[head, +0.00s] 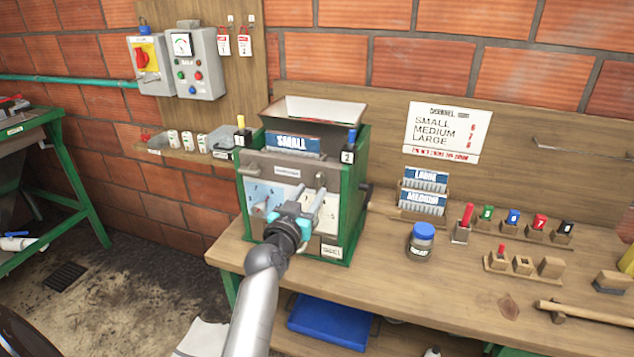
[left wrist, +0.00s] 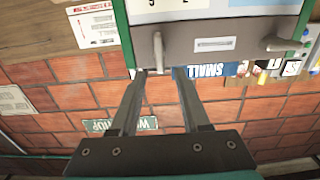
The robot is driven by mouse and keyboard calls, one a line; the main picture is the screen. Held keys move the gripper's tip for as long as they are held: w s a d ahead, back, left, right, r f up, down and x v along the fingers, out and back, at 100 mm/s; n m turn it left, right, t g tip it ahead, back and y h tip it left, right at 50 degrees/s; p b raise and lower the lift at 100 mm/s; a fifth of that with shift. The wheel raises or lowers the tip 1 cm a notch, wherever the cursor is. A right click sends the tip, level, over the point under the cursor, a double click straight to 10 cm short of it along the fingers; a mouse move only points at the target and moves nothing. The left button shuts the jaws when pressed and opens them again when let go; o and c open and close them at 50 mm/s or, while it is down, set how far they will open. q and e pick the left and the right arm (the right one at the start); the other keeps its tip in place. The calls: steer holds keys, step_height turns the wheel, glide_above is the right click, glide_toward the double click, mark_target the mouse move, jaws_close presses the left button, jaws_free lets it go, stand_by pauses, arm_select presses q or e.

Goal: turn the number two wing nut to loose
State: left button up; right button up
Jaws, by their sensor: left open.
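The pulper (head: 350,215) is a green-framed machine on the bench, with a grey front bar and a small blue SMALL plate (head: 292,143) above it. The number two wing nut (head: 320,180) is the grey nut at the right end of the bar, near the 2 tag. In the left wrist view, which looks upside down, this nut (left wrist: 158,50) hangs at left. The other wing nut (head: 252,166) is at the bar's left end. My left gripper (head: 311,189) is open; its fingers (left wrist: 157,74) point at the number two nut, one on each side. Contact is unclear.
On the bench to the right stand a blue-lidded jar (head: 421,242), the LARGE and MEDIUM plates in a rack (head: 424,215), and several coloured pegs. A mallet (head: 590,313) lies near the front edge. The bench front between jar and mallet is mostly clear.

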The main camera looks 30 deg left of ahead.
mark_target(317, 182)
arm_select(q)
steer(key=shift+x, duration=2.65)
jaws_close()
steer(key=shift+f, duration=0.1)
